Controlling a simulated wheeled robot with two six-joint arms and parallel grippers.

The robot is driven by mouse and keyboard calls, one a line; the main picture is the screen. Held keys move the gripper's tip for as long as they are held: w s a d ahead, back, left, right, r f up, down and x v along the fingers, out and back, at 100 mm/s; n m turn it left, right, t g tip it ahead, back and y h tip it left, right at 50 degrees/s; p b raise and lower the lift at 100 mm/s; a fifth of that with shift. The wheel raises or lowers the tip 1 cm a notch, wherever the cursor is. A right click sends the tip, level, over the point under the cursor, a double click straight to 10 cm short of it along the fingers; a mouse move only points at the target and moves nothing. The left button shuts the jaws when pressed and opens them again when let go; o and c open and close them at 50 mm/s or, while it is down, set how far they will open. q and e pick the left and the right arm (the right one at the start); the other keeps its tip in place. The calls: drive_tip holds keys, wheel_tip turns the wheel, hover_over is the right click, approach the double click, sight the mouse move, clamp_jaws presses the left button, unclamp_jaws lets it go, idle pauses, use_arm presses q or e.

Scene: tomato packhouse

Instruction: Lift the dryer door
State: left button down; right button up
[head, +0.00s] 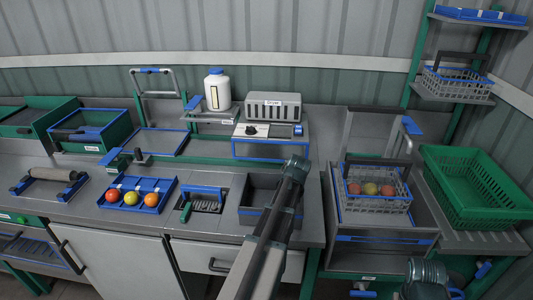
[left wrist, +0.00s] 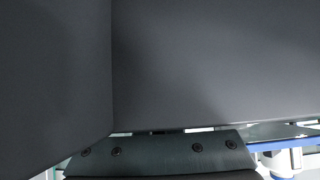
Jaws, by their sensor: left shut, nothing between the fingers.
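A grey slotted box (head: 273,106) with a small label stands at the back of the bench. The left wrist view is mostly filled by plain dark grey surfaces.
A dark open bin (head: 256,190) lies under my left arm. A blue tray (head: 137,186) with tomatoes and a white bottle (head: 216,90) stand further left. A wire basket (head: 375,204) with tomatoes and a green crate (head: 478,212) are at the right.

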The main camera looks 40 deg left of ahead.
use_arm(q)
drive_tip(key=shift+w+a+r, duration=0.1)
drive_tip(key=shift+a+r, duration=0.05)
drive_tip(key=shift+r, duration=0.05)
drive_tip(key=shift+s+d+r, duration=0.1)
drive_tip(key=shift+s+d, duration=0.3)
drive_tip(key=shift+s, duration=0.2)
drive_tip(key=shift+s+d+r, duration=0.1)
drive_tip(key=shift+s+d, duration=0.3)
drive_tip(key=shift+s, duration=0.2)
